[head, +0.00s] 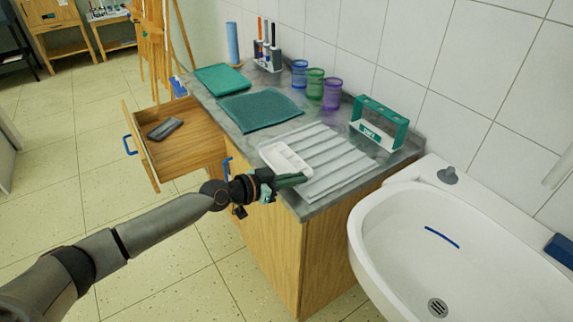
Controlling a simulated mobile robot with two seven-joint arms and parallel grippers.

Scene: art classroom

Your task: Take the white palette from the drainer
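The white palette (284,157) lies at the left edge of the ribbed white drainer (338,158) on the grey counter. It is a small rectangular tray with shallow wells. My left gripper (294,180) reaches in from the left, with its dark green fingers at the near edge of the palette. The fingers overlap that edge in the head view. I cannot tell whether they are open or shut on it, or whether the palette is clear of the drainer. My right gripper is not in view.
A green holder (380,121) stands behind the drainer. Several coloured cups (315,84) line the wall, and green cloths (258,111) lie to the left. An open drawer (172,147) juts out with a dark grey object (165,129) inside. A white sink (440,235) is at right.

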